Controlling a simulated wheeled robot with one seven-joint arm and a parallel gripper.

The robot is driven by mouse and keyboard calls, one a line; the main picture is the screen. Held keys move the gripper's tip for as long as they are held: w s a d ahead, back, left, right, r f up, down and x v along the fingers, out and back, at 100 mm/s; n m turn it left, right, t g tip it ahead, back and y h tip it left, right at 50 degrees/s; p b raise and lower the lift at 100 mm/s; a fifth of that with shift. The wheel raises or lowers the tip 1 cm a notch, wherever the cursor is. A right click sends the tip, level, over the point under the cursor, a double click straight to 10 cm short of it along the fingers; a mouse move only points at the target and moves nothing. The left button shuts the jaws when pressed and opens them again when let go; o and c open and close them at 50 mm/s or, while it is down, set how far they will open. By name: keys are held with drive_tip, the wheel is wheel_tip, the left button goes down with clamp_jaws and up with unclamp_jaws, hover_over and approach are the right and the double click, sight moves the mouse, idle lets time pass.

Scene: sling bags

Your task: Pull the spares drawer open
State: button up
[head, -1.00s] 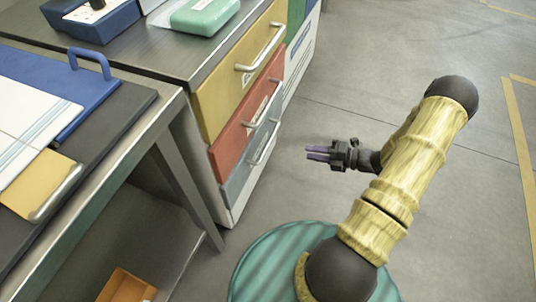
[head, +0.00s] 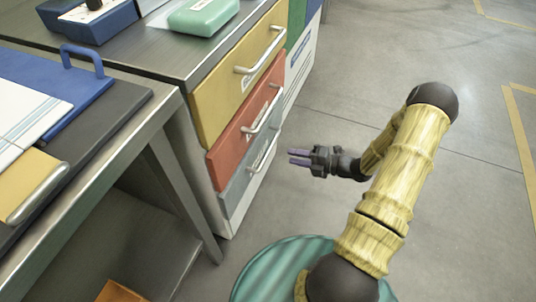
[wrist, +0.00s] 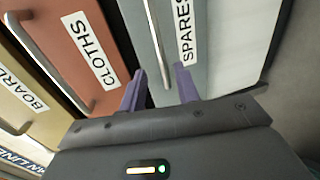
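The spares drawer (head: 248,178) is the grey-blue lowest of three drawer fronts in the cabinet. It looks shut, flush with the fronts above. In the wrist view the spares drawer (wrist: 205,40) carries a SPARES label and a pale bar handle (wrist: 158,40). My gripper (head: 292,157) is to the right of the drawer front in the head view, apart from it. In the wrist view my gripper (wrist: 159,72) has its two purple fingers spread, with nothing held. The handle's near end appears between the fingers in the picture; no contact is visible.
Above are the red CLOTHS drawer (head: 225,150) and the yellow BOARDS drawer (head: 225,100), both with bar handles. A metal bench (head: 165,115) stands at left, its leg near the cabinet. The floor (head: 330,85) right of the cabinet is clear.

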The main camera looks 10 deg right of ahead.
sight(268, 150)
drive_tip(key=b+x, duration=0.3)
drive_tip(key=x, duration=0.7)
drive_tip(key=shift+w+a+b, duration=0.15)
drive_tip(key=shift+a+b, duration=0.1)
drive_tip(key=shift+b, duration=0.1)
clamp_jaws()
